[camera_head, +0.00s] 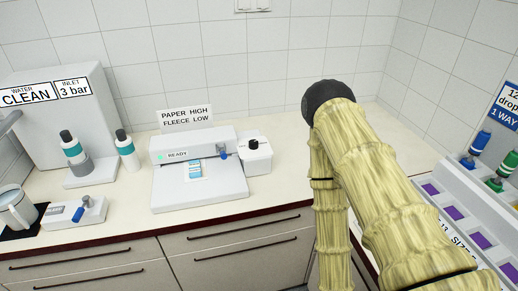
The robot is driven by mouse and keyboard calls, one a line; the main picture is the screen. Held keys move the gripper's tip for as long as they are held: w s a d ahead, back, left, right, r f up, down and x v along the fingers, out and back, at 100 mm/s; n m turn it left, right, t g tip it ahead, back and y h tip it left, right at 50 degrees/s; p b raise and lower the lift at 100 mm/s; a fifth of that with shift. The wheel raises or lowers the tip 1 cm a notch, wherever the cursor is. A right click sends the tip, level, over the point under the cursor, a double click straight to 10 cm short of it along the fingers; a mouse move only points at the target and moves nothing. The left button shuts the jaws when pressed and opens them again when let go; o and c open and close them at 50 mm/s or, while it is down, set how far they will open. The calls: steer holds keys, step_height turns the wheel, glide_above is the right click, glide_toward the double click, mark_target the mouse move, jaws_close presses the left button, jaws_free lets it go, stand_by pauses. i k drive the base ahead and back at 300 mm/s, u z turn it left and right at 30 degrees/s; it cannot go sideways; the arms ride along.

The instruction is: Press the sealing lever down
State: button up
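The sealing machine (160,196) is a white unit on the counter, left of the picture's middle. It has a READY label (177,154) with a green light beside it. A small lever with a blue end (223,153) stands at the right of its top and looks raised. A pouch with a blue and white print (194,170) lies at the slot. My arm comes in at the right and bends at a black joint, well right of the machine. My gripper is not in view.
A white box with a black knob (254,145) stands close to the machine's right side. Teal-banded bottles (126,151) and a small device with a blue handle (79,213) are left. A sign (185,115) stands behind. A rack with purple compartments (456,213) is right.

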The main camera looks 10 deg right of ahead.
mark_target(223, 155)
steer(key=z, duration=0.05)
steer(key=k, duration=1.3)
steer(key=u, duration=0.7)
steer(key=i, duration=1.4)
steer(key=z, duration=0.55)
